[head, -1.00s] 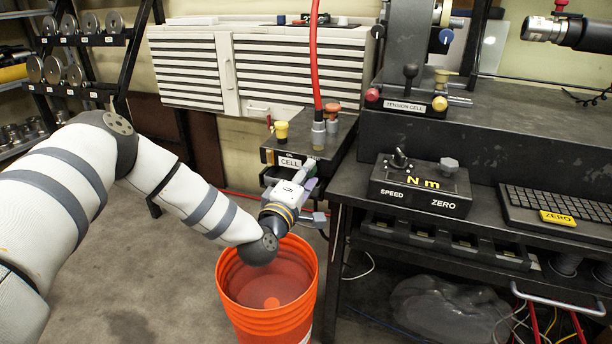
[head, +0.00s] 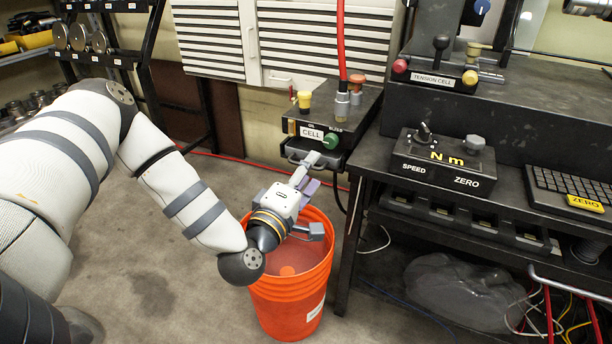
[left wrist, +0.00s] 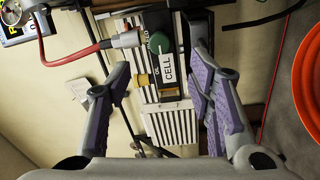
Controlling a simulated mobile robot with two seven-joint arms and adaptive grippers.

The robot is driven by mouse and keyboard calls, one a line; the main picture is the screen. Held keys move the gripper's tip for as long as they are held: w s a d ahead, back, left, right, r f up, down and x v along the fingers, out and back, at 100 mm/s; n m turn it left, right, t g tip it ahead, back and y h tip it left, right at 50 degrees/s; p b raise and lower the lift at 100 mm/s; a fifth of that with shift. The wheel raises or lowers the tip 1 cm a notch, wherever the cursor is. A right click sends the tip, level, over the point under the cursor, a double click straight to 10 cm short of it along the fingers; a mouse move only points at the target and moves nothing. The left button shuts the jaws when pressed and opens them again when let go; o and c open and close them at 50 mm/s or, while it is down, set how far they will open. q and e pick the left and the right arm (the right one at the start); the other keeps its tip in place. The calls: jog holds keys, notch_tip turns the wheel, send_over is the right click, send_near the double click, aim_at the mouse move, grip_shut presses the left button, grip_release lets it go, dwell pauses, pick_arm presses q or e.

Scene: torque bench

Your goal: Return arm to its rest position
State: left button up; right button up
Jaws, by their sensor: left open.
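My left arm comes in from the left in the head view, bent at the elbow. Its gripper (head: 312,188) is over the far rim of the orange bucket, just below and in front of the CELL box (head: 312,132). In the left wrist view the two fingers (left wrist: 155,95) stand wide apart with nothing between them. The CELL box also shows beyond the fingers in that view (left wrist: 167,68), with its green knob. The fingers are apart from the knob as far as I can see. My right gripper is in neither view.
The orange bucket (head: 290,300) stands on the floor under my left gripper. The black bench (head: 400,185) with the SPEED and ZERO box (head: 440,163) is to the right. A dark rack (head: 105,60) stands at the back left. The floor at the left is clear.

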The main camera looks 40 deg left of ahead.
pick_arm(q)
jog(key=shift+v, duration=0.8)
jog(key=s+d+f+m+g+h+p, duration=0.3)
jog(key=s+d+f+m+g+h, duration=0.55)
jog(key=s+d+f, duration=0.55)
jog(key=s+a+f+m+g+y+p, duration=0.1)
jog(key=s+m+g, duration=0.4)
jog(key=s, duration=0.8)
jog(key=s+a+f+m+g+y+p, duration=0.1)
jog(key=s+m+g, duration=0.4)
jog(key=s, duration=0.9)
jog(key=shift+a+f+g+y+p, duration=0.3)
jog(key=shift+a+f+g+y, duration=0.4)
jog(key=shift+g+y, duration=0.4)
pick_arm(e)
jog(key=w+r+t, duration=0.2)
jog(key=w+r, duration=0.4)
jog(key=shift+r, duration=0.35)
